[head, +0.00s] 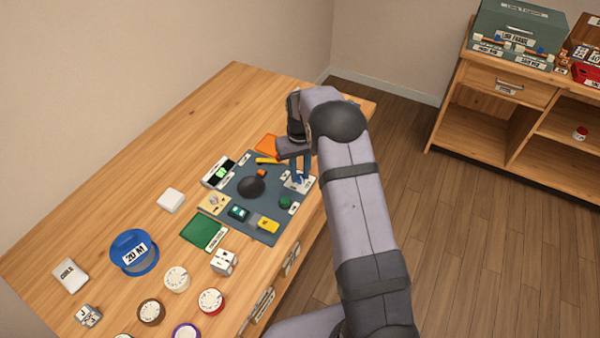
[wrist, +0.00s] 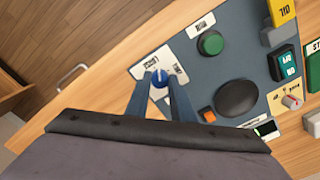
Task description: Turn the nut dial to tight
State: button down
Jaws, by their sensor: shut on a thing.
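The nut dial is a small blue knob (wrist: 160,79) on a white label plate (wrist: 150,66) at the edge of the grey panel (wrist: 225,68). The plate carries a word on each side of the knob; the right one seems to read TIGHT. A pale mark shows at the knob's top, but its exact setting is too small to tell. My gripper (wrist: 161,82) is shut on the knob, one finger at each side. In the head view my gripper (head: 300,170) reaches down onto the white plate (head: 300,187) at the panel's right edge, and hides most of the knob.
Near the dial on the panel are a green button (wrist: 210,43), a black dome (wrist: 239,98) and an orange button (wrist: 207,115). A yellow block (head: 268,225) sits at the panel's front.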

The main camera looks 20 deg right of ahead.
aim_at(300, 176)
jog(key=m, duration=0.5)
jog(key=shift+m, duration=0.3)
jog(key=m, duration=0.5)
jog(key=shift+r+m+b, duration=0.1)
jog(key=shift+m+b, duration=0.2)
jog(key=shift+w, duration=0.1)
jog(key=c, duration=1.5)
grip_release()
jog(key=shift+c, duration=0.2)
jog(key=shift+r+b, duration=0.95)
jog(key=shift+r, duration=2.7)
